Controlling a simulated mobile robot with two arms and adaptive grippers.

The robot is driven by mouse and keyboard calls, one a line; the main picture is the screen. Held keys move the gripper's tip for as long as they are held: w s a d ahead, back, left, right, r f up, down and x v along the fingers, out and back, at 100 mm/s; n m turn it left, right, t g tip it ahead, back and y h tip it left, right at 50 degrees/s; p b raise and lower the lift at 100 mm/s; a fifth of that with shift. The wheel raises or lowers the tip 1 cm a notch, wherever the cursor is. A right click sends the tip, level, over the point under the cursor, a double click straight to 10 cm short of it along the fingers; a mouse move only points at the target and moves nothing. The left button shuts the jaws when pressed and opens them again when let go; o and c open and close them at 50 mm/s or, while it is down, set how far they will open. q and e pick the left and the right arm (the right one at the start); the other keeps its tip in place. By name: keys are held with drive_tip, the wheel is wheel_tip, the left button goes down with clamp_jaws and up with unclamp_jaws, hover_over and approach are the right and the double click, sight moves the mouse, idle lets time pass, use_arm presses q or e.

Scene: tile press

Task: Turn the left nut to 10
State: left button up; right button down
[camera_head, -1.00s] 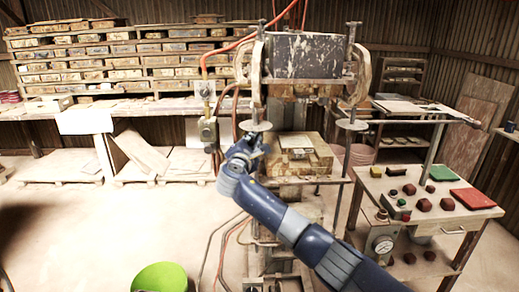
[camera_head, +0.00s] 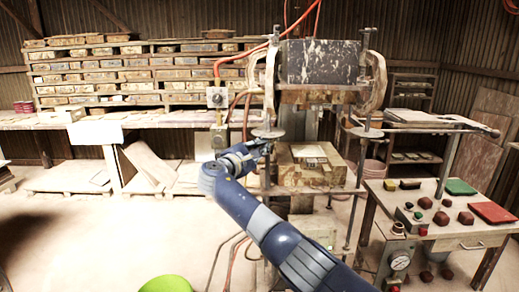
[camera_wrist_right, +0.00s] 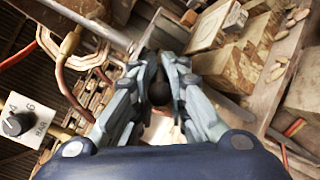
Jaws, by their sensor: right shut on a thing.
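The press (camera_head: 322,62) stands at the centre back, with a threaded rod on each side. The left nut (camera_head: 267,133) is a pale flat disc on the left rod. My right gripper (camera_head: 264,146) is at the left rod just under that disc, its wrist to the left of it. In the right wrist view the fingers (camera_wrist_right: 160,72) close around a dark rounded piece (camera_wrist_right: 159,93); it seems to be part of the left nut, mostly hidden. No scale reading is legible. My left gripper is not in view.
A pressure regulator (camera_head: 216,97) hangs left of the press; its knob (camera_wrist_right: 15,123) shows in the wrist view. A control table (camera_head: 440,232) stands right. A green bucket (camera_head: 166,284) is at the bottom. The floor at left is clear.

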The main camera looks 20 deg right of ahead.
drive_tip(key=shift+r, duration=0.35)
drive_tip(key=c, duration=1.7)
unclamp_jaws()
drive_tip(key=shift+o, duration=0.9)
drive_tip(key=shift+d+f, duration=0.1)
drive_tip(key=shift+f, duration=0.05)
drive_tip(key=shift+s+a+f, duration=0.1)
drive_tip(key=shift+s+a, duration=0.05)
drive_tip(key=shift+a, duration=0.2)
drive_tip(key=v, duration=1.1)
drive_tip(key=shift+s, duration=0.15)
